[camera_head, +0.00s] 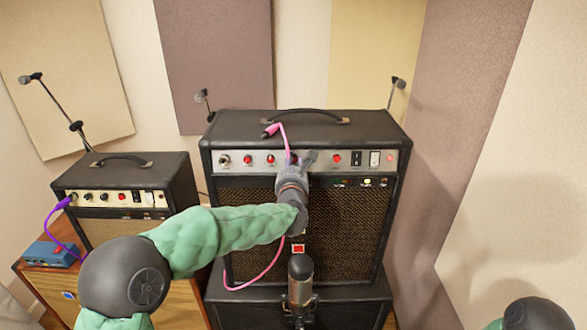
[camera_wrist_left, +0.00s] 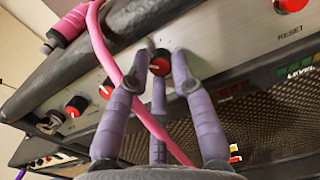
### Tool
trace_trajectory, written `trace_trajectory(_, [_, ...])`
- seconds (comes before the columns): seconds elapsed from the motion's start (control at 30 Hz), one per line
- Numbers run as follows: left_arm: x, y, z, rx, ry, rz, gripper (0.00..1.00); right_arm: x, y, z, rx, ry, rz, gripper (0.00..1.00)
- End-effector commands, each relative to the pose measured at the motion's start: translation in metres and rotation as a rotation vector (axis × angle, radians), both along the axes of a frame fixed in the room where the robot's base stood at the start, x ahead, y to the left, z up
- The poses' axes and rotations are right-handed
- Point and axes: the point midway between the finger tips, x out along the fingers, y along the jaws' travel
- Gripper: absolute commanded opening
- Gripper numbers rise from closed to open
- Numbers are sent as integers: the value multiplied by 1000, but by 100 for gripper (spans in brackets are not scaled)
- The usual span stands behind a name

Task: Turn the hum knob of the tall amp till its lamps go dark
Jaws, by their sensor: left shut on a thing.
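The tall amp (camera_head: 330,128) is a black cabinet with a silver control panel and a dark grille. My left gripper (camera_head: 305,158) is at the middle of that panel. In the left wrist view its purple fingers close around a black knob with a red face (camera_wrist_left: 160,64). The fingers hide any label by this knob, so I cannot read whether it says hum. A small row of lamps sits under the panel: a pale yellow one (camera_head: 367,182) looks lit, and greenish ones (camera_head: 340,181) look dim. My right gripper is out of view.
A pink cable (camera_head: 283,140) hangs in front of the panel, close to my left fingers. A microphone (camera_head: 300,268) stands before the grille. A smaller amp (camera_head: 125,170) is at left, with a blue pedal box (camera_head: 48,254) before it. Other red knobs (camera_wrist_left: 76,106) flank the held one.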

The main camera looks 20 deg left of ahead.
Motion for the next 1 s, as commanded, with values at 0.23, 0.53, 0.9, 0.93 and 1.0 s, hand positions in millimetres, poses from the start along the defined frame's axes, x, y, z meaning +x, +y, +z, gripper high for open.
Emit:
trace_trajectory(0.23, [0, 1, 1, 179, 46, -38, 0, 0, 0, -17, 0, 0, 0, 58])
trace_trajectory(0.53, [0, 0, 2, 227, 61, -49, 0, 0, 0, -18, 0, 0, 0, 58])
trace_trajectory(0.9, [0, 0, 2, 225, 60, -48, 32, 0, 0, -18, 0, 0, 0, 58])
trace_trajectory(0.93, [0, 0, 2, 225, 60, -48, 32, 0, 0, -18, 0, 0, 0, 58])
trace_trajectory(1.0, [0, 1, 2, 224, 60, -48, 32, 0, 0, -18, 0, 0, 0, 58])
